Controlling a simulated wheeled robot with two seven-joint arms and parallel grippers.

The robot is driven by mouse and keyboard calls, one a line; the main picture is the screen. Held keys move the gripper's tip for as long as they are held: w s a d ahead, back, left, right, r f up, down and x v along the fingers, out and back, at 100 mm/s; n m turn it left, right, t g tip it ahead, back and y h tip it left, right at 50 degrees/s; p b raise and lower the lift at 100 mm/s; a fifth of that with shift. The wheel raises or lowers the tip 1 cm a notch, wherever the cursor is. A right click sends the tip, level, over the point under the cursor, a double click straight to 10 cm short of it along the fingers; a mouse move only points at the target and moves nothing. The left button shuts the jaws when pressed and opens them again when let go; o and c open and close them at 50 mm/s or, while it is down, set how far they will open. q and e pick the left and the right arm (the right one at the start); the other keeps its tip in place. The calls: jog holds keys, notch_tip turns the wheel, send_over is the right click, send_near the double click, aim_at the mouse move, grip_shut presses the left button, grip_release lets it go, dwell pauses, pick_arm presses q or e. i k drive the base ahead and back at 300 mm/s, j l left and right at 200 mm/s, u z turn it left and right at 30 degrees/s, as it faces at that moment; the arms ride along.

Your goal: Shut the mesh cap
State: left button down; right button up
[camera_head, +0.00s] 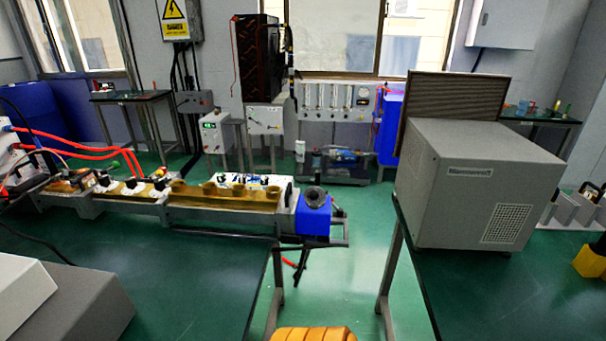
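A grey box-shaped microwave unit (470,185) stands on the dark green table at the right. It has a small label and a white perforated grille on its front. The mesh cap (455,108), a brown-grey ribbed panel in a light frame, stands up above the unit's top at the back left, tilted slightly. It is raised, not lying flat on the unit. Its lower edge meets the unit's top. Neither of my grippers shows in the head view.
The green tabletop (500,300) is clear in front of the unit. Grey plates (575,212) stand to its right, with a yellow and black object (592,258) at the right edge. A long bench apparatus with a blue end block (313,215) lies left, across an open floor gap.

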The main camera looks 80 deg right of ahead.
aim_at(314, 196)
jog(key=l+z, duration=0.3)
jog(key=l, duration=0.2)
jog(key=i+l+z, duration=0.1)
jog(key=l+z, duration=0.15)
jog(key=l, duration=0.2)
jog(key=l+z, duration=0.15)
jog(key=z, duration=0.25)
jog(key=i+l+z, duration=0.1)
jog(key=z, duration=0.3)
jog(key=l+z, duration=0.15)
jog(key=z, duration=0.25)
jog(key=i+z, duration=0.1)
jog(key=i, duration=0.15)
jog(key=k+u, duration=0.1)
jog(key=k+j, duration=0.05)
jog(key=k, duration=0.05)
